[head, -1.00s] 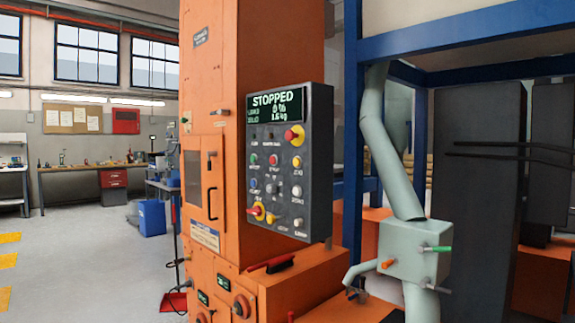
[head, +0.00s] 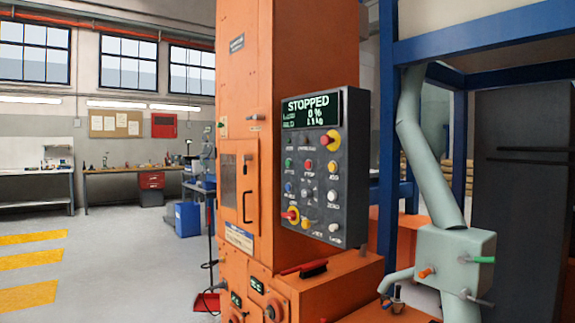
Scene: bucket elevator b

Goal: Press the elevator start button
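The control panel (head: 352,170) is a dark box on the side of the orange elevator column (head: 268,60). Its screen (head: 311,111) reads STOPPED, with 0 % below. A green button (head: 289,164) is at the left of the panel, with a red button (head: 308,166) to its right. Other buttons are yellow, blue and white. The small labels are too blurred to read surely. Neither gripper is in view.
A pale green pipe and box (head: 456,257) stand at the right, inside a blue frame (head: 387,130). An orange housing (head: 335,283) juts out below the panel. A workbench (head: 110,180) and a blue bin (head: 187,219) are at the back left. The floor at left is clear, with yellow stripes.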

